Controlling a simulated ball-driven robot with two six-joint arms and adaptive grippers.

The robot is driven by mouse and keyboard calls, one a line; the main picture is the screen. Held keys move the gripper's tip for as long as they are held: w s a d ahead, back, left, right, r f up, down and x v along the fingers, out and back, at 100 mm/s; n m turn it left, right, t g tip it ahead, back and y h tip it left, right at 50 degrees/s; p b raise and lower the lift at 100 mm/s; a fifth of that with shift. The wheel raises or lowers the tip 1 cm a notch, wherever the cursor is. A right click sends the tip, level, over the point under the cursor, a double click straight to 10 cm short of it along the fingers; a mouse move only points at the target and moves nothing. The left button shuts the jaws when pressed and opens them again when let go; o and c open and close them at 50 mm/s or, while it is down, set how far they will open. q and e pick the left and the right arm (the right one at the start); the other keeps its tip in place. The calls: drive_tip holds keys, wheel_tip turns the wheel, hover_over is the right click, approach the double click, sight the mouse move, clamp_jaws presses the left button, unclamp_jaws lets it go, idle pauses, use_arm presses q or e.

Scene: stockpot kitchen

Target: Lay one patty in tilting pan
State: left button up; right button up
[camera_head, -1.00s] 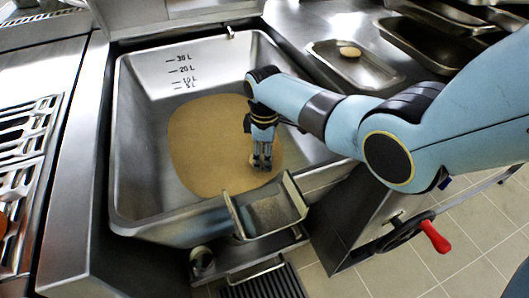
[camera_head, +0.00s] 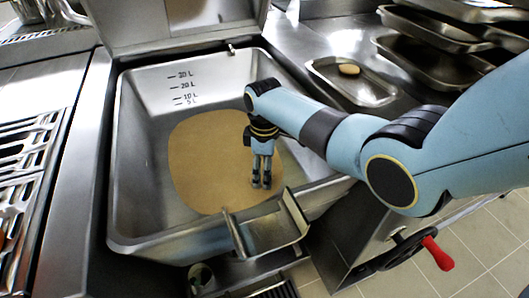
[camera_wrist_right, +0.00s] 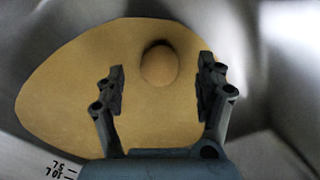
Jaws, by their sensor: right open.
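The tilting pan (camera_head: 135,150) is a deep steel basin with a tan patch (camera_head: 205,160) across its bottom. My right gripper (camera_head: 261,186) points down inside the pan, over the right part of this patch. The right wrist view shows its two fingers (camera_wrist_right: 160,85) spread apart. A round tan patty (camera_wrist_right: 159,65) lies against the patch, between and slightly beyond the fingertips, with space on both sides. I cannot make out this patty in the head view. Another patty (camera_head: 349,69) lies in a shallow steel tray (camera_head: 375,92) to the right. My left gripper is not visible.
The pan's pouring spout (camera_head: 270,228) projects at its front right. The raised lid (camera_head: 175,25) stands behind. More steel trays (camera_head: 430,60) sit at the back right. A handwheel with a red grip (camera_head: 437,253) is at the front right. Slotted racks (camera_head: 25,165) are on the left.

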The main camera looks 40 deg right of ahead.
wheel_tip(320, 180, up, 11)
idle(0.3)
drive_tip(key=shift+f, duration=0.1)
